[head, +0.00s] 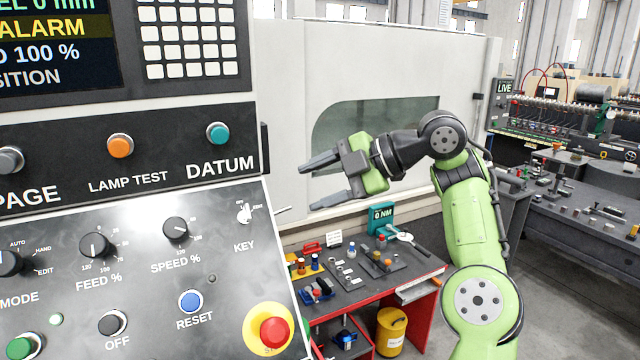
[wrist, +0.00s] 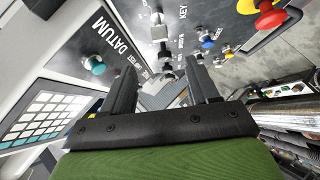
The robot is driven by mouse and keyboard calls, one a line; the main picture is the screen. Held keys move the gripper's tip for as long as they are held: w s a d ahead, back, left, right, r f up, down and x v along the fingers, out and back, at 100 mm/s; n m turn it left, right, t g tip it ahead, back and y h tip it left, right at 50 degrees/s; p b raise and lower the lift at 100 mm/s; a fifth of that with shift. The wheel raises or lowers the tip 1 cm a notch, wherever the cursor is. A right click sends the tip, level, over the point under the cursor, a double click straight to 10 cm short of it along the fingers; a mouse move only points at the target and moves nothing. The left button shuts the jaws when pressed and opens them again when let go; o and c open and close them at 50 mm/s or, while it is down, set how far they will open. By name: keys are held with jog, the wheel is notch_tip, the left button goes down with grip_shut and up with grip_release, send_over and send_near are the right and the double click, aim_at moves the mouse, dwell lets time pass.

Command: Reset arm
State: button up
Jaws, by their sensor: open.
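My green arm reaches up from the lower right in the head view. My gripper (head: 320,180) is open and empty, its two dark fingers pointing left toward the control panel (head: 130,215). The fingers are apart from the panel and touch nothing that I can see. In the wrist view my gripper (wrist: 160,90) also shows open, with the panel's knobs and buttons beyond it. The panel has a blue RESET button (head: 190,301), which also shows in the wrist view (wrist: 207,43). A red emergency button (head: 273,332) on a yellow base sits to its right.
A key switch (head: 244,213) sticks out near the panel's right edge. A white machine with a window (head: 330,125) stands behind the gripper.

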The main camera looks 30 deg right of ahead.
dwell(0.4)
jog(key=s+a+f+m+g+h+b, duration=0.25)
jog(key=a+f, duration=0.55)
jog(key=a, duration=0.4)
jog(key=s+a+f+m+g+h+b, duration=0.2)
jog(key=s+a+f+m+g+h, duration=0.15)
jog(key=a+f, duration=0.6)
jog(key=s+d+f+m+t+h+b, duration=0.1)
jog(key=s+d+f+m, duration=0.4)
jog(key=s, duration=0.5)
jog(key=s+d+f+m+t+h+b, duration=0.2)
jog(key=s+d+f+m, duration=0.4)
jog(key=s+f+m, duration=0.3)
jog(key=shift+s+f+m+b, duration=0.2)
jog(key=shift+s+m+b, duration=0.3)
jog(key=shift+m+b, duration=0.5)
